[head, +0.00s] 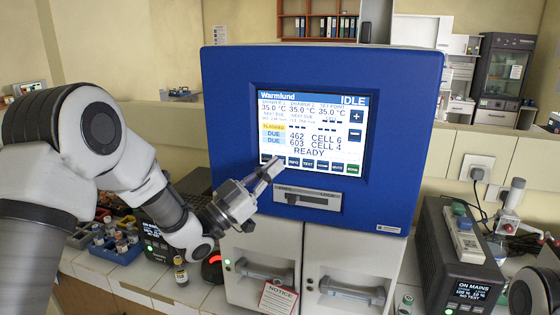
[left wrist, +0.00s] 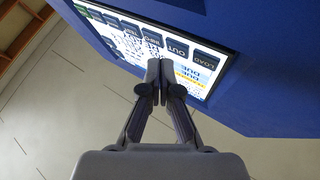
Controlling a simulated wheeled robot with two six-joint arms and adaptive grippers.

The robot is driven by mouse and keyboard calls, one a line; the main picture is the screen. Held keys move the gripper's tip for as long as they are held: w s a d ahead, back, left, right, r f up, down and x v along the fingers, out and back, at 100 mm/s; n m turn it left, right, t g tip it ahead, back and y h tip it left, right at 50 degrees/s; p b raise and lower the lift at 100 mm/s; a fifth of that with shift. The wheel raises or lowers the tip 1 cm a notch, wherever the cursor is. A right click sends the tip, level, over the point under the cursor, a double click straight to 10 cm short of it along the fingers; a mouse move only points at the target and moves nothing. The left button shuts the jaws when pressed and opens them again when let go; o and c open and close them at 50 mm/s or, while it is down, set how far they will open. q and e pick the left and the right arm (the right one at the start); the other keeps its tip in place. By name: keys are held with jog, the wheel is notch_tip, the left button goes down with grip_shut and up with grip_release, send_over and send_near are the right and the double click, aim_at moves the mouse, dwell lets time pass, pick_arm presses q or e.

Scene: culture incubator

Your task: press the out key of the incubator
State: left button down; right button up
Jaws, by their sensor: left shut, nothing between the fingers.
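The incubator (head: 400,190) has a blue front with a lit touchscreen (head: 320,112) reading IDLE and READY. A row of dark keys runs along the screen's bottom edge. In the left wrist view the screen appears upside down, and the OUT key (left wrist: 178,50) shows between the LOAD key (left wrist: 203,58) and the INFO key (left wrist: 150,40). My left gripper (head: 275,166) is shut and empty, its fingertips at the lower left of the screen; in the left wrist view its tips (left wrist: 160,62) lie near the OUT and INFO keys. I cannot tell whether they touch the screen. My right gripper is not in view.
A slotted latch (head: 308,199) sits below the screen, above two white doors with handles (head: 352,291). A notice card (head: 278,298) hangs there. A small bottle (head: 180,271) and tube racks (head: 118,244) stand left. A grey instrument (head: 462,255) stands right.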

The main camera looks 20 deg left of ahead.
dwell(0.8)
pick_arm(q)
jog(key=shift+w+b, duration=0.35)
jog(key=shift+w, duration=0.1)
jog(key=shift+w, duration=0.3)
dwell(0.5)
jog(key=shift+s, duration=0.1)
jog(key=shift+s+b, duration=0.2)
jog(key=shift+b, duration=0.2)
jog(key=shift+s, duration=0.45)
